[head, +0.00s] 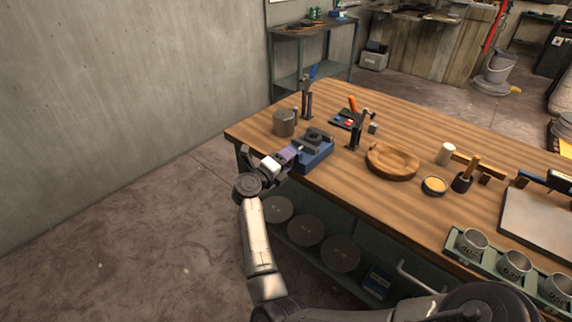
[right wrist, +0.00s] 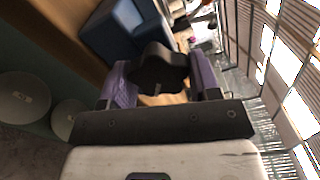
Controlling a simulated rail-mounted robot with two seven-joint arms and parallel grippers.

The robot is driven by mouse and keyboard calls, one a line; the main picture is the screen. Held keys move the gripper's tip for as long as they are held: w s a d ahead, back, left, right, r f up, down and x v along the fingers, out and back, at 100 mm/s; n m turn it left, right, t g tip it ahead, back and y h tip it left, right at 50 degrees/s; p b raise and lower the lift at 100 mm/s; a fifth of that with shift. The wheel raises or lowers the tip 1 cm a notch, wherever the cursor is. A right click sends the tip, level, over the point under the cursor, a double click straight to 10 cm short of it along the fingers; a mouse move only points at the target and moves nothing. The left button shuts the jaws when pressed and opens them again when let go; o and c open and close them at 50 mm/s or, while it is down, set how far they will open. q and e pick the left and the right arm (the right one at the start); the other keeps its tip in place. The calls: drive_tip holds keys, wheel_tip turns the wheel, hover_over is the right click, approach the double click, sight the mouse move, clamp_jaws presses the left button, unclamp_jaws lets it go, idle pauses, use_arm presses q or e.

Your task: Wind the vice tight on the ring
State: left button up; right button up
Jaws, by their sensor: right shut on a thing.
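The blue vice (head: 316,157) stands on the near left edge of the wooden bench, with dark jaws on top. A dark round piece (head: 319,135), perhaps the ring, shows at the jaws; I cannot tell how tightly it sits. My right gripper (head: 290,154) is at the vice's left side. In the right wrist view my right gripper (right wrist: 160,80) has its purple fingers either side of the black lobed knob (right wrist: 158,68), shut on it. The blue vice body (right wrist: 118,30) is just beyond the knob. My left gripper is not in view.
A wooden bowl (head: 392,162) and a dark upright stand (head: 355,133) are to the right. Round discs (head: 340,254) lie on the shelf below. Floor left of the bench is clear.

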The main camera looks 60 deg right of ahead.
drive_tip(key=m+b, duration=0.2)
drive_tip(key=m, duration=0.1)
drive_tip(key=m+b, duration=0.1)
drive_tip(key=shift+f+m+b, duration=0.3)
drive_tip(key=m+b, duration=1.1)
drive_tip(key=b, duration=0.1)
drive_tip(key=shift+w+m, duration=0.15)
drive_tip(key=shift+m, duration=0.15)
drive_tip(key=shift+w+r+m+b, duration=0.1)
drive_tip(key=shift+r+m+b, duration=0.05)
drive_tip(key=shift+m+b, duration=1.5)
drive_tip(key=o, duration=0.9)
